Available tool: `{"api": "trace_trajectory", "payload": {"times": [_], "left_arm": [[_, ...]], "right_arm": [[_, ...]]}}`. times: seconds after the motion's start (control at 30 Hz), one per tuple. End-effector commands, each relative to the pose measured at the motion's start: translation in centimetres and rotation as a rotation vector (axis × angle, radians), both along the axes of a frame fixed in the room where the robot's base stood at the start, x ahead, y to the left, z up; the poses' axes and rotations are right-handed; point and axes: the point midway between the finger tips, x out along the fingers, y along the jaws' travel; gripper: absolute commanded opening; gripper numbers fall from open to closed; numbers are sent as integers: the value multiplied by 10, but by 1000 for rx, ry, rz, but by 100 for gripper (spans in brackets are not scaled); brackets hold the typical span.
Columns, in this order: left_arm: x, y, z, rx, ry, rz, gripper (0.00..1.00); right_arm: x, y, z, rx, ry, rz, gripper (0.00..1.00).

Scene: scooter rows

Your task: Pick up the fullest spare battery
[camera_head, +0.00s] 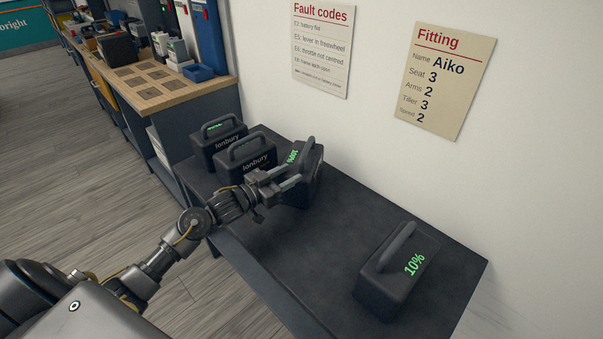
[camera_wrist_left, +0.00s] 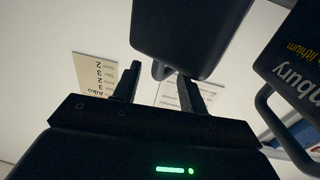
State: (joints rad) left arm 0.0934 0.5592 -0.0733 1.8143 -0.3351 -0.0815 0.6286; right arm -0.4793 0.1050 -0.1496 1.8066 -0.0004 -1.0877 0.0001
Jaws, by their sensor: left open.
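Several dark batteries with top handles stand on the dark bench (camera_head: 345,215). One battery (camera_head: 398,270) at the right shows 10% in green. Another battery (camera_head: 312,180) stands at my left gripper (camera_head: 291,181), its green reading turned sideways and too small to read surely. My left gripper is open with its fingers at this battery's near side. In the left wrist view, the battery (camera_wrist_left: 195,35) hangs into the picture upside down, its handle reaching toward the space between the open fingers (camera_wrist_left: 158,88). I cannot tell whether they touch. My right gripper is out of view.
Two more batteries, a back one (camera_head: 205,150) with an unclear green reading and an Ionbury one (camera_head: 262,163), stand close left of the gripper. The bench middle is clear. A wall with posters (camera_head: 445,80) runs behind; a wooden-topped workbench (camera_head: 190,88) stands left.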

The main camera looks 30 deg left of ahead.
Motion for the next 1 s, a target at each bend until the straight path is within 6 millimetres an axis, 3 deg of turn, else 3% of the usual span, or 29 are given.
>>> {"api": "trace_trajectory", "payload": {"times": [0.2,0.47,0.8,1.0], "left_arm": [[24,-12,0,-1,0,0,42],[27,-13,-1,0,1,0,42],[26,-13,-1,0,1,0,0],[26,-13,-1,0,1,0,0]], "right_arm": [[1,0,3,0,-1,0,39],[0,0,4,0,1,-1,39],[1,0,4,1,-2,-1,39],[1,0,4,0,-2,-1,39]]}}
